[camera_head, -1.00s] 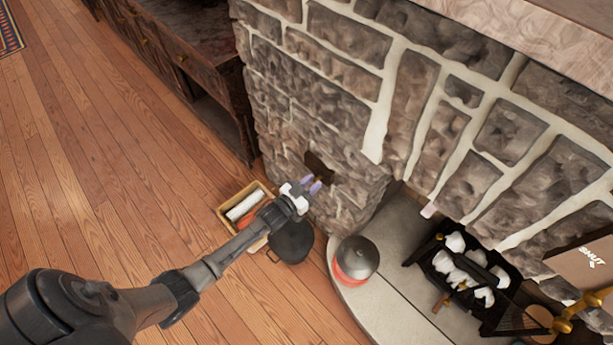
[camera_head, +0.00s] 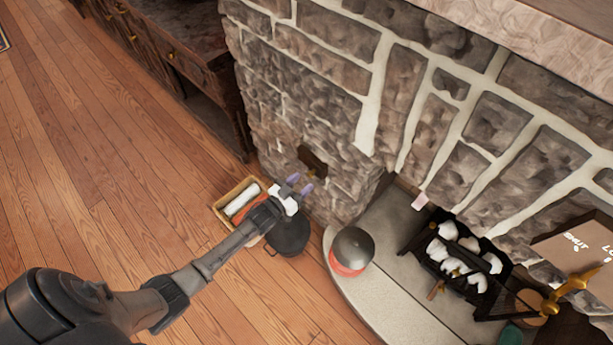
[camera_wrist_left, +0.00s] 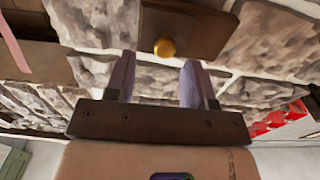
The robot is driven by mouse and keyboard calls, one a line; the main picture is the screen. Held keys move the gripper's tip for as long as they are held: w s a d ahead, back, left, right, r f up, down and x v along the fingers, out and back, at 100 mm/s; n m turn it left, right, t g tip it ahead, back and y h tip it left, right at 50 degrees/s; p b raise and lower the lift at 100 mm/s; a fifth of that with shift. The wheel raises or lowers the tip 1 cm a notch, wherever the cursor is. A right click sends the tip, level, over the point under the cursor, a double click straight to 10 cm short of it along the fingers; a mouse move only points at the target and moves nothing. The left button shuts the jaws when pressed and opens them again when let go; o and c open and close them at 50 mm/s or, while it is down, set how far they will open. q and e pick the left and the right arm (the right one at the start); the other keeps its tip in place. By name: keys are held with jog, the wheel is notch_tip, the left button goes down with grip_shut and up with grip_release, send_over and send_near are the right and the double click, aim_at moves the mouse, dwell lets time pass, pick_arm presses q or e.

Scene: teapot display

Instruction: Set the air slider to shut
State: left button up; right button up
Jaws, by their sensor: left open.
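The air slider is a dark plate (camera_head: 312,159) on the stone face beside the hearth opening. In the left wrist view the plate (camera_wrist_left: 198,32) carries a round brass knob (camera_wrist_left: 164,47). My left gripper (camera_head: 300,184) is just in front of and below the plate in the head view. In the left wrist view its two purple fingers (camera_wrist_left: 158,65) are apart and empty, with the knob between and just beyond their tips. The fingers do not appear closed on the knob. I cannot tell the exact depth gap. My right gripper is not in view.
Below my left gripper stand a yellow box (camera_head: 234,192) and a dark pot (camera_head: 288,238). A grey-lidded red pot (camera_head: 352,250) sits on the pale hearth (camera_head: 385,300). Wood floor is clear at left.

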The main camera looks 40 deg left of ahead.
pick_arm(q)
jog(key=s+a+p, duration=0.1)
jog(key=s+p, duration=0.2)
jog(key=s, duration=0.8)
jog(key=shift+a, duration=0.15)
